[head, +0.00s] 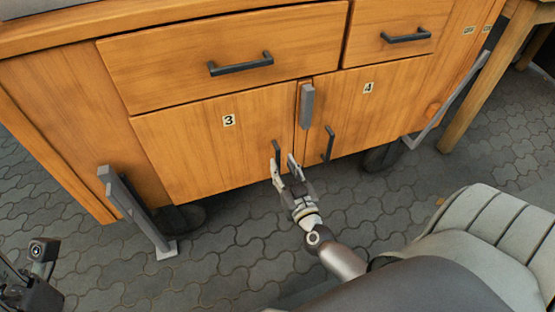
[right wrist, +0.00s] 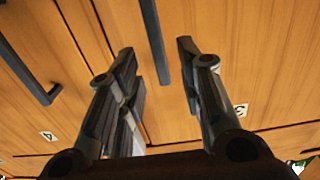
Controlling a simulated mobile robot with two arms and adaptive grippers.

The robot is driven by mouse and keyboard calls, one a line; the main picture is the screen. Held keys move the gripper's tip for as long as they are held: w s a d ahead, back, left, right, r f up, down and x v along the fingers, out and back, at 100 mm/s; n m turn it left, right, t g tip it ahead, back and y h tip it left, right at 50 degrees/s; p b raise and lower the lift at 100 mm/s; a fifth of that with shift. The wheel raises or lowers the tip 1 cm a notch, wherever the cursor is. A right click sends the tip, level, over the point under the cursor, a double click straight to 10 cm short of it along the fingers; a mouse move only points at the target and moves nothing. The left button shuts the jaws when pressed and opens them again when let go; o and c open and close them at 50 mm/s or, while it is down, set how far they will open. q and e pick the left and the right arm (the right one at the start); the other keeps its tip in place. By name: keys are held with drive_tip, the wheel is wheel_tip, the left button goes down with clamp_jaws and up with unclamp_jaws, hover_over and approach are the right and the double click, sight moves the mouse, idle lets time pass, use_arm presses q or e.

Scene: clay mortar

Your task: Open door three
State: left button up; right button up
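Door three (head: 190,150) is a wooden cabinet door marked 3 and looks shut. Its dark vertical handle (head: 277,152) is near its right edge. My right gripper (head: 283,161) is open at the lower part of this handle. In the right wrist view, the handle (right wrist: 155,40) appears between the two spread fingertips (right wrist: 157,50), with gaps on both sides. I cannot tell how deep it sits between them. A dark part of my left arm (head: 42,275) shows at the lower left; its finger state is unclear.
A grey upright block (head: 306,105) sits at the seam between door three and door four (head: 375,100). Door four has a dark handle (head: 328,143). Drawers with dark handles are above. A grey bracket (head: 135,205) stands at the left. Paved floor (head: 225,240) lies in front.

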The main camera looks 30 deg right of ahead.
sight(279, 158)
drive_tip(key=shift+b+x, duration=0.35)
drive_tip(key=shift+x, duration=2)
clamp_jaws()
